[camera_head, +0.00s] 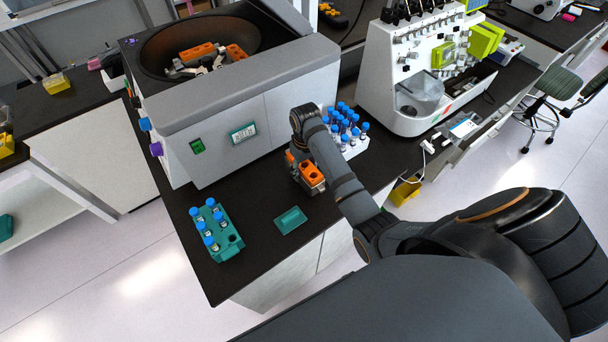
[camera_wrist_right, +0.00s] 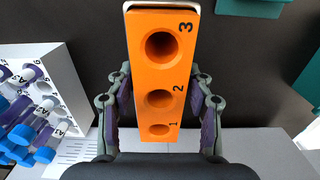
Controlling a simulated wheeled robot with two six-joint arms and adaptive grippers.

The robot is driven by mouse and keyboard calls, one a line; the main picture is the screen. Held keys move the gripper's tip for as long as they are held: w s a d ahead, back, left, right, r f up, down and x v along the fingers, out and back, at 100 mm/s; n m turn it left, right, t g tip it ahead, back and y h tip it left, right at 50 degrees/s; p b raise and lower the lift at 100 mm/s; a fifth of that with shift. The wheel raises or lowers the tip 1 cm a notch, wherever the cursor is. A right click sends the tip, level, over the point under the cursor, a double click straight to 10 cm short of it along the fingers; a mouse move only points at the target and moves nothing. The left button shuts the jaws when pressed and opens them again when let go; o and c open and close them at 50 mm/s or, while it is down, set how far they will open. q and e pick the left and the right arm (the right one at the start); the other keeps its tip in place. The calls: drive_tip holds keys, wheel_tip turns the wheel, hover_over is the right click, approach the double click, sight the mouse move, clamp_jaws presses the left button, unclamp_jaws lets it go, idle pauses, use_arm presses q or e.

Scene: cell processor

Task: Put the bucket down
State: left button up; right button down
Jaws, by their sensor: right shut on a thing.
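The bucket (camera_head: 313,176) is an orange block at the front of the dark bench, beneath my right wrist. In the right wrist view the bucket (camera_wrist_right: 161,85) fills the middle, with three empty round holes marked 1, 2 and 3. My right gripper (camera_wrist_right: 160,95) is shut on it, one finger on each long side. In the head view the right gripper (camera_head: 302,160) is mostly hidden by my own arm. I cannot tell whether the bucket's underside touches the bench. My left gripper is not in view.
The centrifuge (camera_head: 240,100) stands open behind, with orange buckets inside. A white rack (camera_head: 352,152) of blue-capped tubes is close to the right of the bucket. A teal rack (camera_head: 228,243) with blue-capped tubes and a flat teal piece (camera_head: 290,220) lie in front-left. Bare bench (camera_head: 262,196) lies between.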

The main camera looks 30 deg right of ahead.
drive_tip(key=shift+s+f+p, duration=0.2)
drive_tip(key=shift+f+p, duration=0.15)
drive_tip(key=shift+f, duration=1.35)
drive_tip(key=c, duration=0.5)
unclamp_jaws()
